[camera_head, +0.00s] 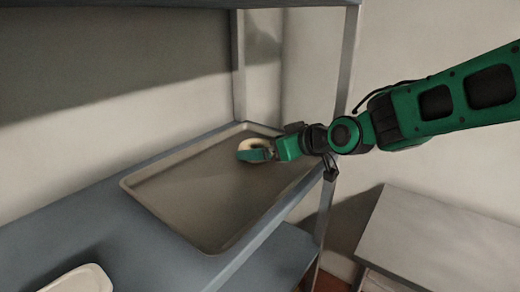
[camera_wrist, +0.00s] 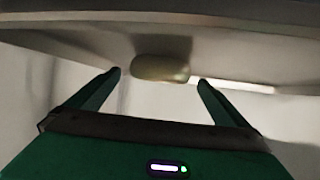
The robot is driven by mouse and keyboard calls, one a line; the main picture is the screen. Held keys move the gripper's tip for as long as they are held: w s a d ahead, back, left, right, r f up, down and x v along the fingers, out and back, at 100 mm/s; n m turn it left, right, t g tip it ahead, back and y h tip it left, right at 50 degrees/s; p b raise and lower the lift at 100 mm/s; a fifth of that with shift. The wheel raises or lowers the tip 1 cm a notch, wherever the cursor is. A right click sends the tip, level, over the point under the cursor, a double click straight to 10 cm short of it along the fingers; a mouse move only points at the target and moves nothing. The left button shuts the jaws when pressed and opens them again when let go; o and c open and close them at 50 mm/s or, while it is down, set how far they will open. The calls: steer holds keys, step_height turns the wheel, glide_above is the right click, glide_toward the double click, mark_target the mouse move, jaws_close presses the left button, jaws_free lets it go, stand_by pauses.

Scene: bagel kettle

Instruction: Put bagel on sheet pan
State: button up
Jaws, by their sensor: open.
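The bagel (camera_head: 252,143) is a pale, tan ring at the far end of the grey sheet pan (camera_head: 190,200). It appears to rest on the pan's surface. My gripper (camera_head: 256,154) is beside it, and one green finger hides its near side in the head view. In the wrist view the bagel (camera_wrist: 160,67) shows edge-on between the tips of my open fingers (camera_wrist: 160,78), slightly beyond them. There is a gap between the bagel and each finger in that view.
The pan lies on a blue-grey shelf (camera_head: 60,225) with metal posts (camera_head: 238,70) at the back and right. A white container (camera_head: 80,280) stands at the lower left. A separate grey table (camera_head: 440,240) is at the right. The rest of the pan is bare.

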steer(key=v, duration=0.8)
